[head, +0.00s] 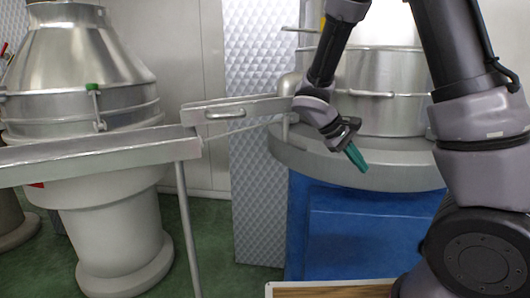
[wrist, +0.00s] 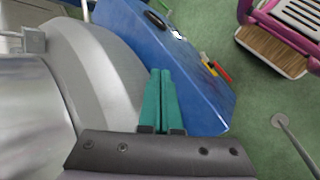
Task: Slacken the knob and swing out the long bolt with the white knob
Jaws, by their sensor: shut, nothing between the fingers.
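My gripper (head: 356,158) has green fingers and points down to the right, in front of the grey rim of the steel machine in the head view. In the wrist view the fingers (wrist: 161,98) lie side by side, shut and empty, over the blue base. A bolt with a green knob (head: 93,89) stands upright on the band of the left steel vessel, far from my gripper. A small metal bracket (wrist: 34,39) shows on the steel drum in the wrist view.
The steel machine (head: 390,90) stands on a blue base (head: 345,225). A metal trough (head: 90,155) on a leg runs between the left vessel (head: 80,60) and the machine. Red and yellow items (wrist: 221,71) lie at the blue base's edge. Green floor is open beyond.

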